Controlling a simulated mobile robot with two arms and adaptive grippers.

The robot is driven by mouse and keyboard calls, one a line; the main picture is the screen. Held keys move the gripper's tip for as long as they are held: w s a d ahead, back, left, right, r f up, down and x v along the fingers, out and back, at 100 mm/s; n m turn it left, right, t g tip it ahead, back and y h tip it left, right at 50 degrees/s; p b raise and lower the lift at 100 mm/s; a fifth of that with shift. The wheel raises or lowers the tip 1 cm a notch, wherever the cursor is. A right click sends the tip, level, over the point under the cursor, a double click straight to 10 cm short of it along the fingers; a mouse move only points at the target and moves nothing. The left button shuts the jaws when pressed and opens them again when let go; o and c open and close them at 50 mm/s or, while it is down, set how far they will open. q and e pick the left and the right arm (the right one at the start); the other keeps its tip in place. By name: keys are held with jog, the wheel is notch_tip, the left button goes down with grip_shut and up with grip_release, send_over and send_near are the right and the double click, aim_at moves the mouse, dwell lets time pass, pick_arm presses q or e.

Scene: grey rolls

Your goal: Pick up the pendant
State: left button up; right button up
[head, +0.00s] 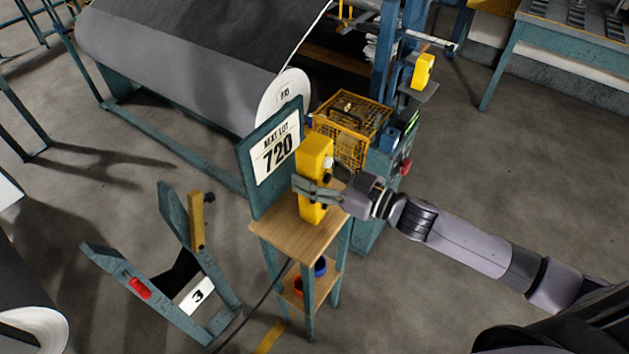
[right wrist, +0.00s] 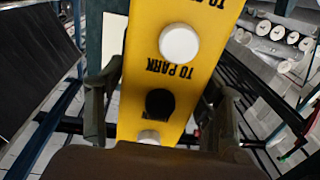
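The pendant (head: 314,158) is a tall yellow box with push buttons, upright over the wooden top of a small stand in the head view. In the right wrist view its yellow face (right wrist: 182,75), with white and black buttons and "TO PARK" lettering, fills the middle. My right gripper (head: 318,189) has its fingers around the pendant's lower half. In the right wrist view one finger lies close along each side; whether both press on it cannot be told. Whether the pendant's foot touches the stand is unclear. My left gripper is not in view.
The stand's wooden top (head: 296,238) has a "NEXT LOT 720" board (head: 277,152) at its back left. A yellow wire basket (head: 350,122) stands behind. A grey roll (head: 190,85) fills the back left. A cable (head: 262,302) runs down beside the stand.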

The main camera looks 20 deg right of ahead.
jog(key=c, duration=1.3)
jog(key=shift+r, duration=0.1)
jog(key=shift+c, duration=0.4)
jog(key=shift+r, duration=0.1)
